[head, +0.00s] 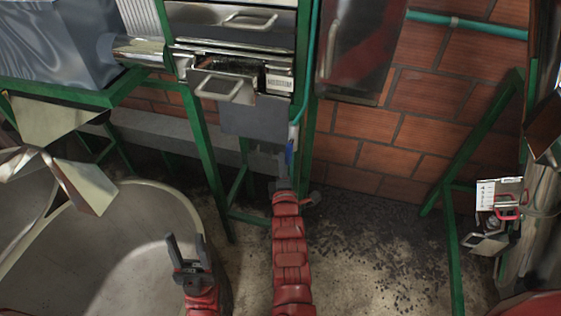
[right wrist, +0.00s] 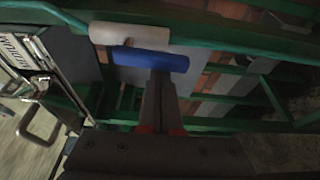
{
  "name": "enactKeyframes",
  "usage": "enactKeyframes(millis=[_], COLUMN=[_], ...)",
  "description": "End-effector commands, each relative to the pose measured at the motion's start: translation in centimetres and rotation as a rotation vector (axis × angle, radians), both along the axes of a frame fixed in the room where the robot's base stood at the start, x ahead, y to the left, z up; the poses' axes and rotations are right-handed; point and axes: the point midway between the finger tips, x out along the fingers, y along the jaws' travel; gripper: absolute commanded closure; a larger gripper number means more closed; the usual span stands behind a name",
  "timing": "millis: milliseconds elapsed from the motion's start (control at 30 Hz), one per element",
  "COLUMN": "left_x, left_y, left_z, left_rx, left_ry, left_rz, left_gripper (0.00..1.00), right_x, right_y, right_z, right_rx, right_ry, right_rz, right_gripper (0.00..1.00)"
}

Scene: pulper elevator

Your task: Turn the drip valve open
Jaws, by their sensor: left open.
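The blue valve handle (head: 289,153) is a thin upright strip at the lower end of a teal pipe in the head view. In the right wrist view the blue handle (right wrist: 150,60) lies across the picture beside a pale cylinder (right wrist: 130,35). My right gripper (head: 283,178) reaches up to it, and its fingers (right wrist: 160,95) look close together. Their tips meet the lower edge of the blue part, and I cannot tell whether any of it is between them. My left gripper (head: 187,258) is open and empty, low over the round basin (head: 130,265).
A green frame (head: 205,160) stands left of the handle. Metal drawers with handles (head: 235,88) are above it. A brick wall (head: 360,125) is behind. A metal device with a label (head: 497,196) is at the right. The dark-speckled floor (head: 365,250) is open at lower right.

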Motion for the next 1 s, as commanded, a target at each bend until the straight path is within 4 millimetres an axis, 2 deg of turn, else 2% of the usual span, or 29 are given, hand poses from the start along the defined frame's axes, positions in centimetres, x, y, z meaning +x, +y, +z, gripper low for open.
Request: enactKeyframes(millis=[500, 633, 767, 1000], left_x=[0.0, 0.0, 0.0, 0.0], left_y=[0.0, 0.0, 0.0, 0.0], left_z=[0.0, -0.2, -0.5, -1.5], left_rx=[0.000, 0.000, 0.000, 0.000], left_ry=[0.000, 0.000, 0.000, 0.000], left_rz=[0.000, 0.000, 0.000, 0.000], left_gripper=[0.50, 0.50, 0.50, 0.50], right_x=[0.0, -0.7, -2.3, -7.6], right_y=[-0.1, 0.0, 0.1, 0.0], right_z=[0.0, -0.1, -0.3, -0.3], right_rx=[-0.007, -0.006, -0.007, -0.006], right_ry=[0.003, 0.004, 0.006, 0.004], right_rz=[0.000, 0.000, 0.002, 0.004], right_gripper=[1.00, 1.00, 1.00, 1.00])
